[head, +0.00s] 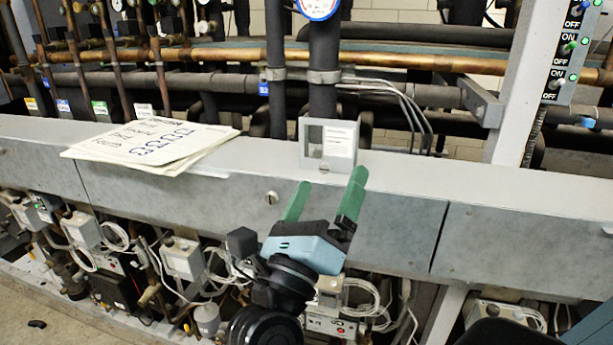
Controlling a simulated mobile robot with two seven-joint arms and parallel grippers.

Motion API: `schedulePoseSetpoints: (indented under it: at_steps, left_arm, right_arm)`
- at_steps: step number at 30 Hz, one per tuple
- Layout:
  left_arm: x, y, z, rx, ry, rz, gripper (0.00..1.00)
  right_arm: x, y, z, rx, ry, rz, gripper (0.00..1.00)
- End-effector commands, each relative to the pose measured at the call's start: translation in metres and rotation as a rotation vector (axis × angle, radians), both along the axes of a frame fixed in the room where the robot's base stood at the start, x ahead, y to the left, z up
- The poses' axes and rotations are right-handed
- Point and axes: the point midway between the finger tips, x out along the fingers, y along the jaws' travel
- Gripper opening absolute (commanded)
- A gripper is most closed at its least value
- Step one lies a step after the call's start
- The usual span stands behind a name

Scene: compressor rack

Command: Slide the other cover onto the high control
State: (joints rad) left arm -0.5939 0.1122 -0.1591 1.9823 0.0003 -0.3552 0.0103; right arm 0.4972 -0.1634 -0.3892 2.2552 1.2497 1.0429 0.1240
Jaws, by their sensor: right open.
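A grey cover (345,140) with a dark window and a pale label stands upright on the grey ledge, in front of a dark vertical pipe. My right gripper (331,177) is open, its two green fingers pointing up towards the cover from just below and in front of it. Nothing is seen between the fingers. Below the ledge, partly behind my right wrist, is a light control box (330,326) with coiled grey cable above it. I cannot tell whether this is the high control. My left gripper is not in view.
A stack of papers (150,143) lies on the ledge (420,172) left of the cover. Pipes and thin tubes run behind. A switch panel (568,45) is at upper right. More control boxes (183,260) and cables crowd below the ledge. The ledge right of the cover is clear.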

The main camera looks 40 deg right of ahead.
Motion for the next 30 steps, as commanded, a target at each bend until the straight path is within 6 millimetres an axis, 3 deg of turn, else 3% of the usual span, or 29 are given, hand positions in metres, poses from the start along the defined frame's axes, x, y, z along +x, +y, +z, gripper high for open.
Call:
schedulePoseSetpoints:
  at_steps: [6, 13, 30]
  left_arm:
    - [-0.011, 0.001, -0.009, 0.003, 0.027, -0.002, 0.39]
    - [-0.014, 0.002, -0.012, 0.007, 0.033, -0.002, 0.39]
    - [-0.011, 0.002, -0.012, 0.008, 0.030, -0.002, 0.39]
  right_arm:
    - [0.002, -0.007, 0.017, 0.392, -0.166, 0.117, 0.96]
    - [0.009, 0.009, 0.027, 0.708, -0.242, 0.282, 0.96]
    - [0.011, 0.014, 0.030, 0.778, -0.244, 0.330, 0.96]
